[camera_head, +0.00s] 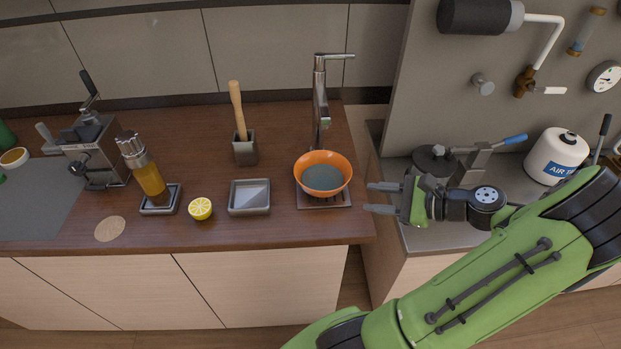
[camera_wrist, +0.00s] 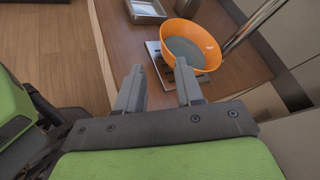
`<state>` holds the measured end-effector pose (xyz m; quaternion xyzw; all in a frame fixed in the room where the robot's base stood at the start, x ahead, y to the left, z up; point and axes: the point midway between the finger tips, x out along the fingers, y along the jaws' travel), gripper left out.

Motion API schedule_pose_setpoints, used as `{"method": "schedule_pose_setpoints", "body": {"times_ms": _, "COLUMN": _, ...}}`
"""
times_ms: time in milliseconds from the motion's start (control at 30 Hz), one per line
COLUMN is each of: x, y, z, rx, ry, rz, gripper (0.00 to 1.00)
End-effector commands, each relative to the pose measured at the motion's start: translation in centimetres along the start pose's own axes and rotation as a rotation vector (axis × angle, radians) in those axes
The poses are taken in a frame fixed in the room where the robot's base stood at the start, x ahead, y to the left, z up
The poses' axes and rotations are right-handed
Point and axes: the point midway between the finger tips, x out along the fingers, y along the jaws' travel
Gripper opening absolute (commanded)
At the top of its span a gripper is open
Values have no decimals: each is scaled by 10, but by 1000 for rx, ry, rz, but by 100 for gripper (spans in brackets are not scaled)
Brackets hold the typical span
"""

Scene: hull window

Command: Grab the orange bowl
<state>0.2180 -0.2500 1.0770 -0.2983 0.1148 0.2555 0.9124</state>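The orange bowl (camera_head: 323,174) has a grey inside bottom and sits upright on a dark drip tray (camera_head: 325,201) below the tap, near the right end of the wooden counter. It also shows in the wrist view (camera_wrist: 191,46), beyond the fingers. My gripper (camera_head: 376,198) is to the right of the bowl, near the counter's right edge, with its fingers pointing left. In the wrist view its two fingers (camera_wrist: 160,83) are apart with nothing between them. The gripper does not appear to touch the bowl.
A tap (camera_head: 320,100) stands behind the bowl. To the left are a grey square dish (camera_head: 249,197), a half lemon (camera_head: 200,208), a pestle holder (camera_head: 244,150) and an oil bottle (camera_head: 146,172). A metal bench (camera_head: 425,238) with a white air tank (camera_head: 556,156) is at right.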

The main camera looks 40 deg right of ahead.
Motion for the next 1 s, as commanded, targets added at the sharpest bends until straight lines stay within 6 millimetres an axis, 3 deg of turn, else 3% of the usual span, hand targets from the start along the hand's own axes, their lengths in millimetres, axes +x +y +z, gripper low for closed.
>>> {"method": "schedule_pose_setpoints", "body": {"times_ms": 100, "x": 2, "y": -2, "z": -3, "rx": 24, "ry": -16, "rz": -36, "gripper": 37}}
{"method": "schedule_pose_setpoints", "body": {"times_ms": 400, "x": 76, "y": -2, "z": -3, "rx": 21, "ry": -15, "rz": -29, "gripper": 37}}
{"method": "schedule_pose_setpoints", "body": {"times_ms": 667, "x": 112, "y": -4, "z": -2, "rx": 21, "ry": -13, "rz": -29, "gripper": 37}}
{"method": "schedule_pose_setpoints", "body": {"times_ms": 800, "x": 139, "y": -5, "z": -2, "rx": 19, "ry": -13, "rz": -28, "gripper": 37}}
{"method": "schedule_pose_setpoints", "body": {"times_ms": 1000, "x": 152, "y": -6, "z": -1, "rx": 21, "ry": -10, "rz": -32, "gripper": 37}}
